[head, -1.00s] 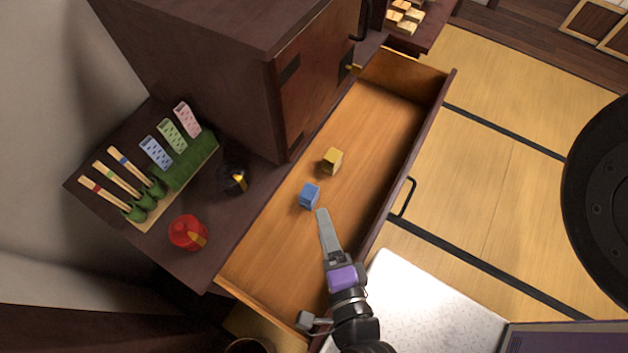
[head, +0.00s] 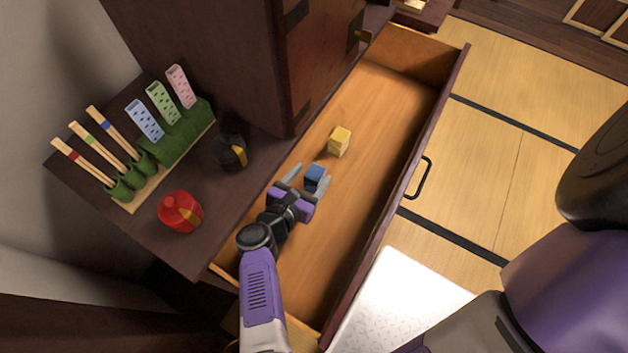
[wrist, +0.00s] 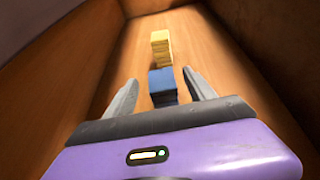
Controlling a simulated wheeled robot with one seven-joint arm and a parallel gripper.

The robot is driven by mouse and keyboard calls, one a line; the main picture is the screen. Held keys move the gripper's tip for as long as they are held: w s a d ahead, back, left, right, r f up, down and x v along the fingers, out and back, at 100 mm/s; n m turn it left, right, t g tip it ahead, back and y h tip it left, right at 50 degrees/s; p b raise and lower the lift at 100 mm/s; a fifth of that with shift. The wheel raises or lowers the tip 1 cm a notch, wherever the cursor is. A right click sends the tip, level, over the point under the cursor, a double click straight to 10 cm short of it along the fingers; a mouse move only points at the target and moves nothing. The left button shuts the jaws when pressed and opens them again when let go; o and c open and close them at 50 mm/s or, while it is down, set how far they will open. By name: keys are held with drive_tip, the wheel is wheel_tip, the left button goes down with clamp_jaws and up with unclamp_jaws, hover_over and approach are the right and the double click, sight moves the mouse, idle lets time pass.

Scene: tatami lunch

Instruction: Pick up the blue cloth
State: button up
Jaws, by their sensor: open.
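The blue cloth (head: 315,177) is a small folded block lying on the floor of the open drawer (head: 345,225). My gripper (head: 307,181) is inside the drawer and open, with its fingers to either side of the blue cloth in the head view.
The drawer's front wall (head: 400,185) has a black handle (head: 420,178). Left of the drawer, a dark surface holds a red object (head: 180,211), a black object (head: 231,150) and a green rack (head: 175,145) with patterned cards and sticks. The drawer's far floor is clear.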

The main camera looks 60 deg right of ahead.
sight(319, 166)
drive_tip(key=shift+x, duration=3.6)
clamp_jaws()
